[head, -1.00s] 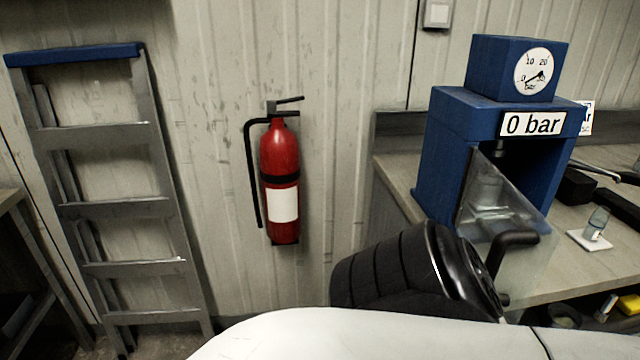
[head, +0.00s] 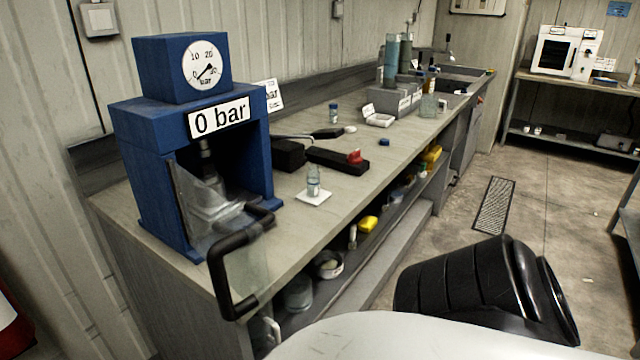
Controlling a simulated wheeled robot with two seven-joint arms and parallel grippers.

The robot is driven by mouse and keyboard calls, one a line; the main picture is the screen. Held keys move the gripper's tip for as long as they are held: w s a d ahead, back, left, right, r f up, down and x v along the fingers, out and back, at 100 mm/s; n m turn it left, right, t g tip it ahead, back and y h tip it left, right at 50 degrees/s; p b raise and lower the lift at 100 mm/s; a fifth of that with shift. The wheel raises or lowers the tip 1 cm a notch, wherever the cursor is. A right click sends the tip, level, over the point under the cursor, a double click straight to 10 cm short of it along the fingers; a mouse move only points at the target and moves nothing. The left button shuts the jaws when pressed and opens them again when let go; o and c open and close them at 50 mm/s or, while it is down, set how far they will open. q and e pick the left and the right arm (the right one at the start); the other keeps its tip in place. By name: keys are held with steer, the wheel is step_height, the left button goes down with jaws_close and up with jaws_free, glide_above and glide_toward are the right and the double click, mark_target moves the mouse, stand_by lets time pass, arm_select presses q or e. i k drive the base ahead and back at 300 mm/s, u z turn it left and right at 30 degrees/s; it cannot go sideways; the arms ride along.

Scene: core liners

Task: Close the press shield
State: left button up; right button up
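The blue press (head: 150,140) stands on the left end of the workbench, with a dial and a "0 bar" sign on its front. Its clear shield (head: 190,205) is open. The panel sticks out from the left side of the press front, past the bench's front edge. A thick black handle (head: 225,283) is on its outer part. The press opening is uncovered at the right, and a metal piece shows dimly through the panel. Neither gripper is in view. Only a white and black part of my arm shows at the bottom, apart from the handle in the picture.
On the workbench (head: 375,155), right of the press, are a small vial (head: 313,182) on a white square, a black tool with a red part (head: 354,157) and bottles farther back. Open shelves run underneath. The floor (head: 545,195) at right is mostly clear, with a grate.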

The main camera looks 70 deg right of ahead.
mark_target(215, 254)
steer(key=z, duration=1.45)
steer(key=i, duration=0.5)
steer(key=u, duration=0.05)
steer(key=k, duration=0.45)
steer(key=z, duration=0.5)
